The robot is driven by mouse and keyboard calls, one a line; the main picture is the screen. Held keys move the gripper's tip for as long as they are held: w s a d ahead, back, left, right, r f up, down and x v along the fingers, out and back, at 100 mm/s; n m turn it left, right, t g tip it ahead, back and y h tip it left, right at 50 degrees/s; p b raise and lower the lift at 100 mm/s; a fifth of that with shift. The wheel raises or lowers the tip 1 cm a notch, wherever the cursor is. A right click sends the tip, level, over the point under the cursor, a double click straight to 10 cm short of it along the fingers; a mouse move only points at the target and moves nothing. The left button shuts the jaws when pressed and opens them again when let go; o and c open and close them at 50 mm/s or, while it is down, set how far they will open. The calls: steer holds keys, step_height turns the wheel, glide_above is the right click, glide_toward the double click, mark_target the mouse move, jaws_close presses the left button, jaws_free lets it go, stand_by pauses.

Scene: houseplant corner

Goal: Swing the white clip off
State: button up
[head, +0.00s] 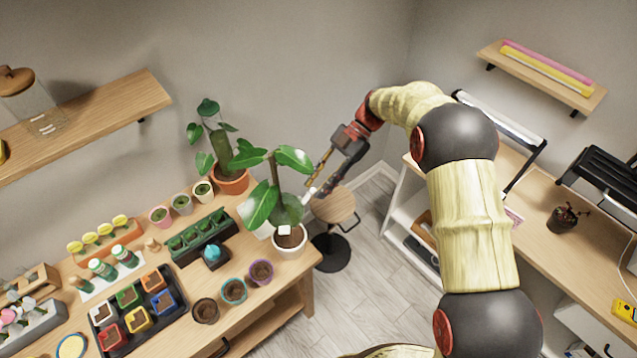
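My gripper (312,188) is at the right edge of a leafy plant (287,208) in a white pot (290,247) at the table's right end. Its two fingers are spread apart and point down and left. A small white piece (308,194) shows by the fingertips, at the plant's right side. It may be the white clip, but it is too small to tell, and I cannot tell whether the fingers touch it. A white square (285,230) shows at the plant's base, over the pot.
A second plant in a terracotta pot (232,182) stands behind and left. Small pots, seed trays and bottles crowd the wooden table (240,325). A stool (335,206) stands just right of the plant. A desk (535,235) is at the right.

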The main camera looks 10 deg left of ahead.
steer(key=v, duration=1.2)
stand_by(0.5)
